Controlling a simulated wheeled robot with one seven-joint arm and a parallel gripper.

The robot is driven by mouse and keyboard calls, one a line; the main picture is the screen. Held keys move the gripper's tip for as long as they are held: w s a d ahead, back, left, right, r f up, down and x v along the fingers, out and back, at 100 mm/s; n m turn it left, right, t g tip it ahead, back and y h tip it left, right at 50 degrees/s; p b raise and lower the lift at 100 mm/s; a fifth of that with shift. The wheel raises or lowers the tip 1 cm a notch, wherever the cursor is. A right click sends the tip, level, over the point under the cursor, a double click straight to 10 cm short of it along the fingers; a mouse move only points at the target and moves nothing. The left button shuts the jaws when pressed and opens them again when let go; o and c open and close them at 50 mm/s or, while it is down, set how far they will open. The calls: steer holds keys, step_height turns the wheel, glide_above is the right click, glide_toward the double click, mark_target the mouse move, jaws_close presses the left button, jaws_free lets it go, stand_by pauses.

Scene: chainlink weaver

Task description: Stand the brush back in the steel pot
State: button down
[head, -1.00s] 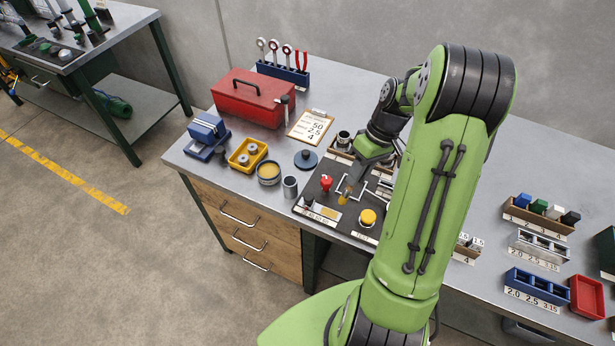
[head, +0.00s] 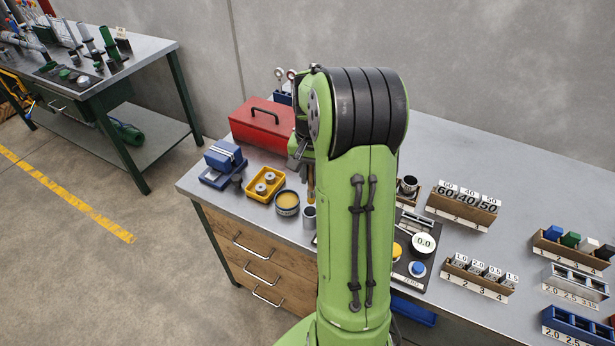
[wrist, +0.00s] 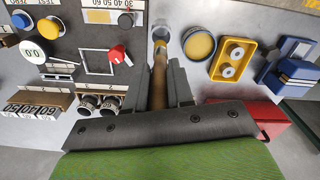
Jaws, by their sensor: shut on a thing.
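My gripper (wrist: 160,82) is shut on the brush (wrist: 158,72), which has a brown shaft between the two fingers. In the head view my gripper (head: 304,158) is partly hidden by my arm, and the brush (head: 311,185) hangs roughly upright below it. The steel pot (head: 309,217) stands on the bench directly under the brush, partly behind my arm. In the wrist view the brush's far end lines up with the pot (wrist: 161,33). I cannot tell whether its tip is just above the rim or inside it.
A yellow-filled tin (head: 287,203) stands close left of the pot, with a yellow tray (head: 265,184) and a blue block holder (head: 222,172) beyond. A red toolbox (head: 262,126) is behind. The dark control panel (wrist: 85,45) with a red knob (wrist: 117,54) lies close by.

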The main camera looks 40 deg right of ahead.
mark_target(310, 196)
step_height(310, 196, down, 10)
steer(key=b, duration=0.7)
steer(key=shift+w+a+f+b, duration=0.1)
steer(key=shift+b, duration=0.25)
steer(key=c, duration=0.9)
jaws_free()
step_height(310, 196, up, 16)
steer(key=p, duration=0.4)
steer(key=s+a+r+n+t+h, duration=0.1)
steer(key=s+a+r+n, duration=0.15)
steer(key=a, duration=0.55)
steer(key=s+a+r+n+t, duration=0.2)
steer(key=s+a+n, duration=0.15)
steer(key=a, duration=0.35)
steer(key=s+a+f+n+t+y, duration=0.1)
steer(key=s+a+f+n+t, duration=0.1)
steer(key=s+a+n, duration=0.3)
steer(key=s+a+f, duration=0.1)
steer(key=s+a, duration=0.1)
steer(key=s, duration=0.2)
steer(key=shift+s+a+t, duration=0.2)
steer(key=shift+a+t, duration=0.1)
steer(key=shift+a, duration=0.1)
